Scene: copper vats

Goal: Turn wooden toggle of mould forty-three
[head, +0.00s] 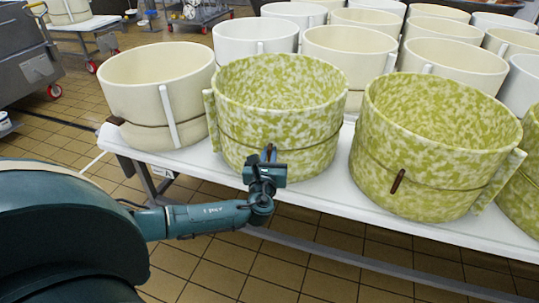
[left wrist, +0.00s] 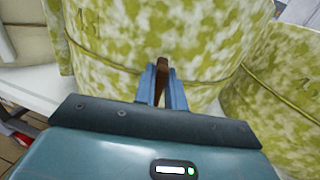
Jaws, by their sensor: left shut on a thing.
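A green-and-cream mottled round mould (head: 285,100) stands on the white table, second from the left in the front row. The left wrist view shows it close up (left wrist: 200,35), with a mark that looks like 43 near its upper left. A thin cord runs around it, and its brown wooden toggle (left wrist: 163,64) stands upright against the wall. My left gripper (head: 269,158) is in front of this mould. In the left wrist view its blue fingers (left wrist: 161,82) are shut on the toggle, one on each side. My right gripper is not in view.
Another mottled mould (head: 435,145) with a brown toggle (head: 398,181) stands to the right. A cream mould (head: 157,95) stands to the left. Several plain moulds fill the table (head: 330,196) behind. The tiled floor in front is clear.

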